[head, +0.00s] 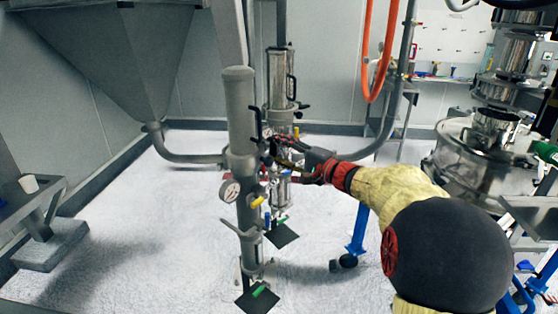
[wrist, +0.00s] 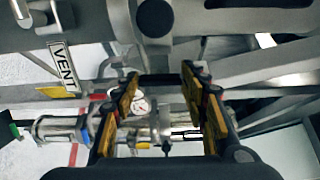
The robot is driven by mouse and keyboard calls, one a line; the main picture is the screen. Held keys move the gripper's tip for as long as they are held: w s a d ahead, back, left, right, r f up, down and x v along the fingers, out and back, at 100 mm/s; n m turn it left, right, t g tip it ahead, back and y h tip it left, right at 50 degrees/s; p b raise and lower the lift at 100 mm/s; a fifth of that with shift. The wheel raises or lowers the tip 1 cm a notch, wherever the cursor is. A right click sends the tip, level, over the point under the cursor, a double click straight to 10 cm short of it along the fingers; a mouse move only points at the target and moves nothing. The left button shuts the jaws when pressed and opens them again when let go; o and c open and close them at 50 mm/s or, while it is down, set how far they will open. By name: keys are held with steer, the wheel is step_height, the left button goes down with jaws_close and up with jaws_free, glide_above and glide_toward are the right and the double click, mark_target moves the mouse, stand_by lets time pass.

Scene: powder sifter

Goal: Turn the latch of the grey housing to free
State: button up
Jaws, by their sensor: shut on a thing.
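The grey housing (head: 241,112) is a tall upright grey tube left of centre in the head view. My gripper (head: 271,147) reaches in from the right and is at the housing's right side, about halfway up. In the wrist view, the two yellow-padded fingers of my gripper (wrist: 163,108) stand apart, with grey metal parts showing between them. My gripper is shut on what seems to be the latch. The fingers mostly hide it, and its exact angle cannot be told.
A pressure gauge (head: 230,191) and a yellow handle (head: 257,201) sit just below my gripper. A clear-walled cylinder (head: 280,92) stands behind the housing. A grey hopper (head: 120,50) is at left, an orange hose (head: 367,50) above my arm. White floor lies open at left.

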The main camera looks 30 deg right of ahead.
steer(key=shift+f, duration=0.1)
stand_by(0.3)
steer(key=o, duration=0.9)
steer(key=shift+s, duration=0.1)
steer(key=v, duration=1.2)
